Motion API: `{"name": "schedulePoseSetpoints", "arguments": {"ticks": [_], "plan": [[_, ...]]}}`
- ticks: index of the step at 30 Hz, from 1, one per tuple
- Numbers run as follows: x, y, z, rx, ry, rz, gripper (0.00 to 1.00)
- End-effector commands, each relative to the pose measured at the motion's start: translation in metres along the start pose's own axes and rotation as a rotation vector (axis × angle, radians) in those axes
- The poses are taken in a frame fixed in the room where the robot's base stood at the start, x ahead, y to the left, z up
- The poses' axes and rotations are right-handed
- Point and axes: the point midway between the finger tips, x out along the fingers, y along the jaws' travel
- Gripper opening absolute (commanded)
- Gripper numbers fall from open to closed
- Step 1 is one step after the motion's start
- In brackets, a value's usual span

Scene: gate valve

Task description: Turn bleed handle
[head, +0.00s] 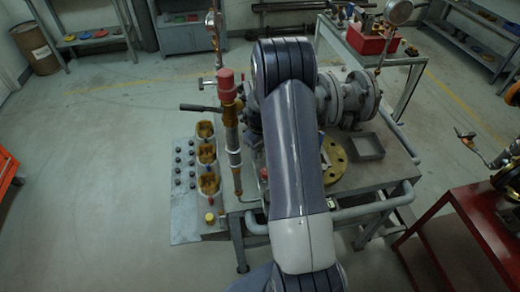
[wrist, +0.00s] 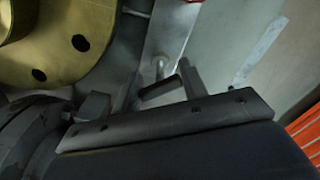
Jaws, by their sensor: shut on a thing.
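My gripper (wrist: 162,82) shows in the wrist view as two dark fingers standing up from a black plate. A short dark bar, seemingly the bleed handle (wrist: 158,92), lies slantwise between the fingers, and the gripper is shut on it. A small pale metal stem (wrist: 160,66) stands just beyond the bar. In the head view my arm covers the gripper and the middle of the valve. A black lever (head: 200,108) sticks out to the left there; I cannot tell whether it is the same part.
A yellow flange with bolt holes (wrist: 82,43) is close by at upper left in the wrist view. In the head view, an upright pipe with a red cap (head: 226,85), grey flanged pipework (head: 347,100) and an open tray (head: 366,146) crowd the bench. Floor (head: 110,130) at left is clear.

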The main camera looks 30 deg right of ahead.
Motion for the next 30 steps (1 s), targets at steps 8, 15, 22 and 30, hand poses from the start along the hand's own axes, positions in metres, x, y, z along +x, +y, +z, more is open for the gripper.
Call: {"name": "schedulePoseSetpoints", "arguments": {"ticks": [8,15,22,30], "plan": [[0.0005,0.0002,-0.0002,0.022,0.001,0.001,0.18],[0.0019,0.0003,-0.0004,0.139,0.002,0.001,0.18],[0.0021,0.0005,-0.0006,0.328,0.003,0.001,0.18],[0.0011,0.0005,-0.0007,0.552,0.003,0.001,0.18]]}}
